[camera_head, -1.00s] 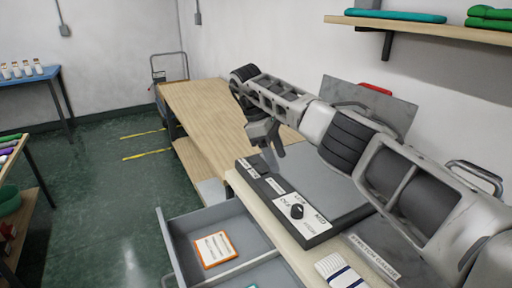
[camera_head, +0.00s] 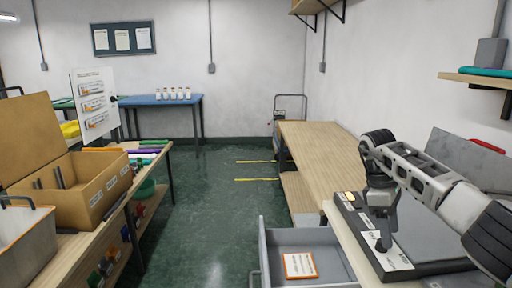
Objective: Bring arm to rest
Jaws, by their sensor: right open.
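My right arm comes in from the right edge. My right gripper (camera_head: 383,232) points down, open and empty, in front of or over the labelled front strip of a dark, grey-topped machine (camera_head: 440,235) on the bench. It hides part of that strip, including the knob; I cannot tell whether it touches. My left gripper is not in view.
Below the machine, a grey drawer (camera_head: 262,250) stands open with an orange-edged card (camera_head: 299,265) inside. A wooden bench (camera_head: 322,150) runs back along the wall. At left are a cardboard box (camera_head: 85,205) and a blue table (camera_head: 165,100). The green floor (camera_head: 205,215) between is clear.

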